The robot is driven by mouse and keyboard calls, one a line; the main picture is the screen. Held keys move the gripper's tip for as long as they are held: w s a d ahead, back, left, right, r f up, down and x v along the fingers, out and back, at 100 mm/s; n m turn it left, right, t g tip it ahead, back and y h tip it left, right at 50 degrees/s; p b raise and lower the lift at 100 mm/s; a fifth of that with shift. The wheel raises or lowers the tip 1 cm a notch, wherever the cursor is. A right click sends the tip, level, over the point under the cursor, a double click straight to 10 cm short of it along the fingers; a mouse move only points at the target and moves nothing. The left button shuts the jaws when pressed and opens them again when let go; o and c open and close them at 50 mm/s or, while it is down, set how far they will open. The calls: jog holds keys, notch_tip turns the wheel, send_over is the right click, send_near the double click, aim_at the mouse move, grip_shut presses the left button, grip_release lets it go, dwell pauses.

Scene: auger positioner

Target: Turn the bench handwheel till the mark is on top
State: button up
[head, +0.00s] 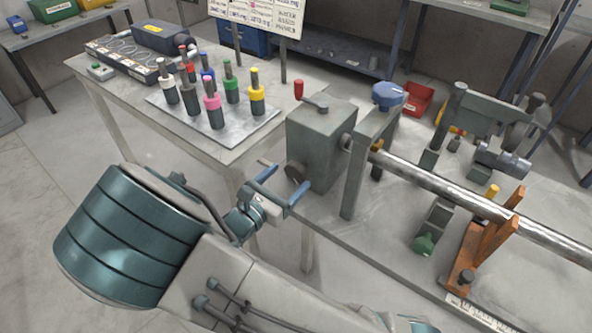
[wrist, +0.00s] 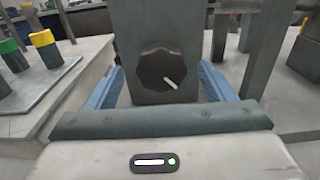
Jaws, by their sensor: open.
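The handwheel is a dark, scalloped knob (wrist: 153,72) on the face of a grey gearbox block (head: 322,140). In the wrist view its white mark (wrist: 170,83) points to the lower right, roughly between three and five o'clock. In the head view the handwheel (head: 297,172) shows at the block's lower left, its mark not visible. My gripper (head: 289,177) is open and empty, with its blue fingers pointing at the wheel. In the wrist view one finger stands on each side of the knob, with gaps; I cannot tell how far short the tips are.
A red-handled crank (head: 299,91) sits on top of the block. A long steel auger shaft (head: 440,187) runs right from an upright plate, past an orange bracket (head: 484,240). At left, a metal plate (head: 240,128) holds several coloured-top pegs. Floor is open between the tables.

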aim_at(292, 174)
jog(key=shift+x, duration=2.1)
jog(key=c, duration=1)
